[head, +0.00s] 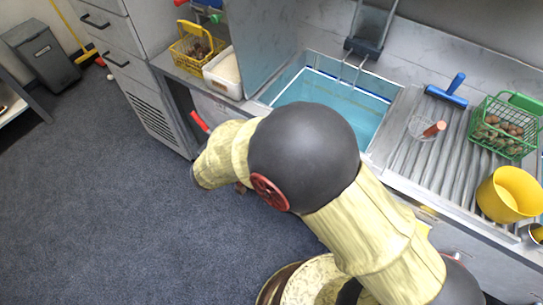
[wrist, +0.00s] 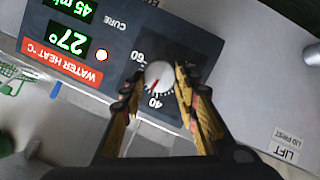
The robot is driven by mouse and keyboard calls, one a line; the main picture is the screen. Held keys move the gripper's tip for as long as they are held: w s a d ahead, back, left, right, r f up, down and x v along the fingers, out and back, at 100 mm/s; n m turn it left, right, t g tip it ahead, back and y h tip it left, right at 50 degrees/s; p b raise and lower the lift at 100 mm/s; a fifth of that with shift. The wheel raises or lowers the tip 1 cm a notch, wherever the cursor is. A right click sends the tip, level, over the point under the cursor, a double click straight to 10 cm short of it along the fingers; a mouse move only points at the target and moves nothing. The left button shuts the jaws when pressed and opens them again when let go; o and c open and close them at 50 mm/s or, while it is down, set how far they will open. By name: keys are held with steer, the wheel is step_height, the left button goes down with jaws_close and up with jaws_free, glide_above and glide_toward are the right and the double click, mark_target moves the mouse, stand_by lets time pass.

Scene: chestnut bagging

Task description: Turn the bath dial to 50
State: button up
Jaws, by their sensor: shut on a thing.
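The bath dial (wrist: 161,71) is a round white knob with a red pointer line, on a dark control panel (wrist: 122,22) in the wrist view. The panel appears upside down. The numbers 40 and 60 show by the dial. The pointer slants down and left in the picture, on the side near 40; its exact reading is hard to tell. My gripper (wrist: 158,82) has one finger on each side of the knob and is shut on it. In the head view the water bath (head: 335,98) is a blue basin; my arm hides the dial and gripper.
Right of the bath, a ridged drainboard (head: 445,150) holds a green basket (head: 508,125) of chestnuts and a yellow bucket (head: 508,194). Open carpet lies left.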

steer(key=shift+s+d+f+m+t+y, duration=0.15)
steer(key=shift+m+y, duration=0.25)
steer(key=shift+m, duration=0.55)
steer(key=shift+r+m+t+y, duration=0.15)
steer(key=shift+m+y, duration=0.25)
steer(key=shift+m, duration=0.5)
steer(key=shift+s+d+f+m+t+y, duration=0.15)
steer(key=shift+m+y, duration=0.25)
steer(key=shift+m, duration=0.55)
steer(key=o, duration=1.2)
steer(key=shift+w, duration=0.15)
steer(key=shift+c, duration=0.2)
steer(key=shift+a+r, duration=0.1)
steer(key=shift+r, duration=0.1)
steer(key=v, duration=1.2)
steer(key=shift+f, duration=0.2)
